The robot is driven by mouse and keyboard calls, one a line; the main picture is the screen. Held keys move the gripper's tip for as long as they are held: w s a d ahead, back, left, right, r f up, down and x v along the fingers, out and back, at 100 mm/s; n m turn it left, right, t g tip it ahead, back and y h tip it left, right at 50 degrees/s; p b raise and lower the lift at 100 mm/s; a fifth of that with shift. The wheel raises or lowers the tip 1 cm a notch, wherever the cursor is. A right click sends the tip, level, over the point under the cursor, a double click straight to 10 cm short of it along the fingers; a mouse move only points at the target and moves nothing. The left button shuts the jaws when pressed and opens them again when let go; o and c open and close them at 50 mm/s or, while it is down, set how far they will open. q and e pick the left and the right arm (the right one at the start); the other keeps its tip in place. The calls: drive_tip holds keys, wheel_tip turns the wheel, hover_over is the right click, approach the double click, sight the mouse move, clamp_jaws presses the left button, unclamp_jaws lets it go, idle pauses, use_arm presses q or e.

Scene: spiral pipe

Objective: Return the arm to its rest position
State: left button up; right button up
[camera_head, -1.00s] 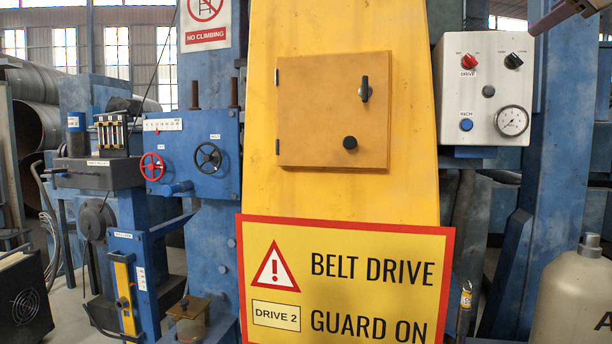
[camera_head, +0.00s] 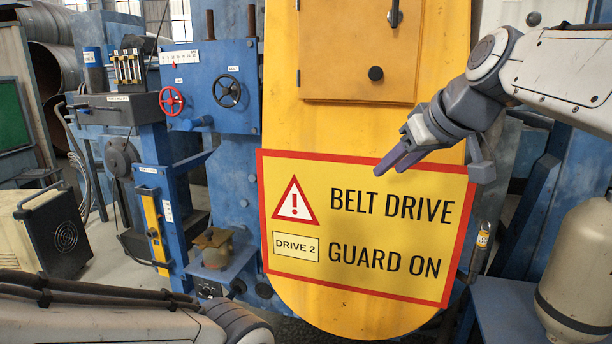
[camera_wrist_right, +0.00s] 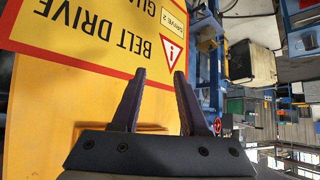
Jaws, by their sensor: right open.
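My right arm (camera_head: 565,75) comes in from the right in the head view, light grey with dark joints. Its right gripper (camera_head: 432,172) is open and empty in front of the yellow belt guard (camera_head: 340,120), over the upper right of the warning sign. In the right wrist view the two dark fingers of the right gripper (camera_wrist_right: 160,75) stand apart with nothing between them. The sign (camera_wrist_right: 95,40) and yellow guard (camera_wrist_right: 35,120) lie beyond them. Part of my left arm (camera_head: 100,325) crosses the bottom left of the head view; its gripper is not shown.
The warning sign (camera_head: 370,280) is on the guard. A blue machine with a red handwheel (camera_head: 171,101) and a black handwheel (camera_head: 227,91) stands left. A beige box with a fan (camera_head: 45,230) is farther left. A beige tank (camera_head: 580,270) stands at right on a blue surface.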

drive_tip(key=s+a+f+g, duration=0.3)
drive_tip(key=s+a+f, duration=0.3)
drive_tip(key=a+f, duration=0.3)
drive_tip(key=s+a+f+n+g+h, duration=0.1)
drive_tip(key=s+f+g, duration=0.4)
drive_tip(key=s+f, duration=1.6)
drive_tip(key=shift+s+a+n+g+h, duration=0.2)
drive_tip(key=shift+s+n+g+h, duration=0.25)
drive_tip(key=shift+n+h, duration=0.4)
